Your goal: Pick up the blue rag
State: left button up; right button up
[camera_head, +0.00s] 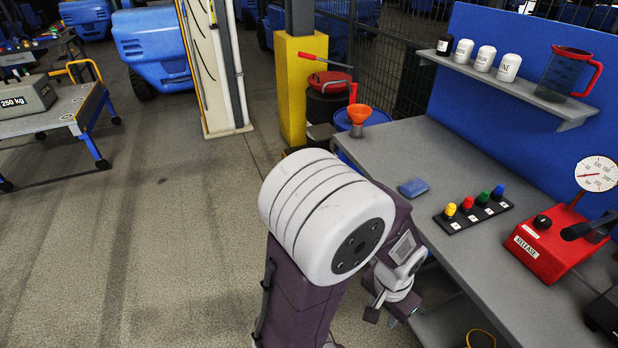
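The blue rag (413,187) is a small, folded-looking blue piece lying flat on the grey workbench (480,160), near its left edge. My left arm stands in the middle of the view, with its large white joint just left of the rag. My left gripper (382,318) hangs low beside the bench's left edge, below and apart from the rag. Its two fingers look spread, with nothing seen between them. My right gripper is not in view.
A strip of coloured knobs (474,209) and a red box with a gauge (556,243) stand right of the rag. A shelf (510,84) holds jars and a jug.

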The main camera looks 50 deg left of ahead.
aim_at(412, 188)
jog(key=u, duration=1)
jog(key=z, duration=1.55)
jog(key=u, duration=1.55)
jog(key=i+j+z, duration=0.85)
jog(key=j+z, duration=0.3)
jog(key=i+j+z, duration=0.3)
jog(key=j, duration=0.15)
jog(key=j+z, duration=0.6)
jog(key=j, duration=0.25)
